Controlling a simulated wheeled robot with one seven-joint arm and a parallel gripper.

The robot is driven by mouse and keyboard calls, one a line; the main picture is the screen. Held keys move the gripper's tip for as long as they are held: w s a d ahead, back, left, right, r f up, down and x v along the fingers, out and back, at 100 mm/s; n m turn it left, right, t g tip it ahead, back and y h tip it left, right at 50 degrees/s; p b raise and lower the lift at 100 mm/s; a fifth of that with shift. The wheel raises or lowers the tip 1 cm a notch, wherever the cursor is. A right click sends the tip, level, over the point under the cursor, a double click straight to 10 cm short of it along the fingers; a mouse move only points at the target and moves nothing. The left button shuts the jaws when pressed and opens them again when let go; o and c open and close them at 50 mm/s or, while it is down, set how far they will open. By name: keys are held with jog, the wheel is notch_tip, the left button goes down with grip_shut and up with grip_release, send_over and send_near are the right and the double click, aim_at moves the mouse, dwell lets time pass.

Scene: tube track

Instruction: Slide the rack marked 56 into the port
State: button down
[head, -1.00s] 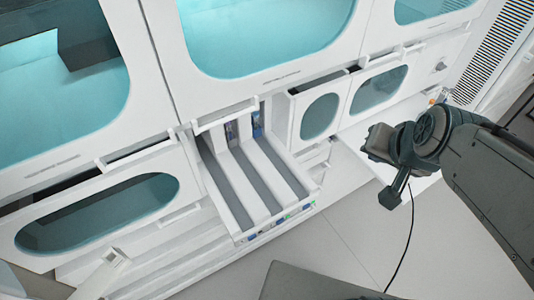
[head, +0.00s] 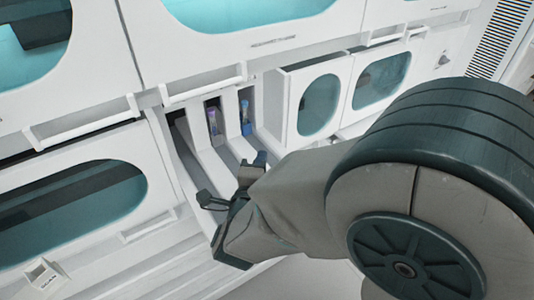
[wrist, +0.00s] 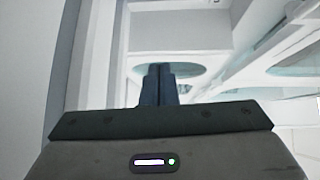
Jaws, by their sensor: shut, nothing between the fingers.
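A white tray with several parallel lanes (head: 212,162) sticks out from the machine front in the head view. A rack holding tubes with purple and blue parts (head: 213,118) stands at the far end of one lane, by an opening in the machine. Another rack with a blue part (head: 247,118) stands in the lane to its right. I cannot read a 56 on either. My gripper (head: 232,205) is over the near part of the tray and hides much of it. In the wrist view its two dark fingers (wrist: 158,85) are together and empty.
White drawers with oval windows (head: 318,105) stand right of the tray. A wide panel with a dark oval window (head: 75,210) and a handle bar lies to its left. Large windowed covers (head: 255,12) are above. My arm fills the lower right.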

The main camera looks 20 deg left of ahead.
jog(key=shift+s+a+f+m+t, duration=0.1)
jog(key=shift+s+f+m+t, duration=0.3)
jog(key=shift+s+f+t, duration=0.15)
jog(key=w, duration=0.9)
jog(key=shift+w+a+r, duration=0.1)
jog(key=shift+w+a, duration=0.25)
jog(key=shift+h, duration=0.4)
jog(key=shift+w+a+b, duration=0.2)
jog(key=shift+a+b, duration=0.05)
jog(key=shift+b, duration=0.05)
jog(key=w+a+b, duration=0.2)
jog(key=a+b, duration=0.1)
jog(key=shift+w, duration=0.35)
jog(key=shift+w+a, duration=0.1)
jog(key=shift+a, duration=0.1)
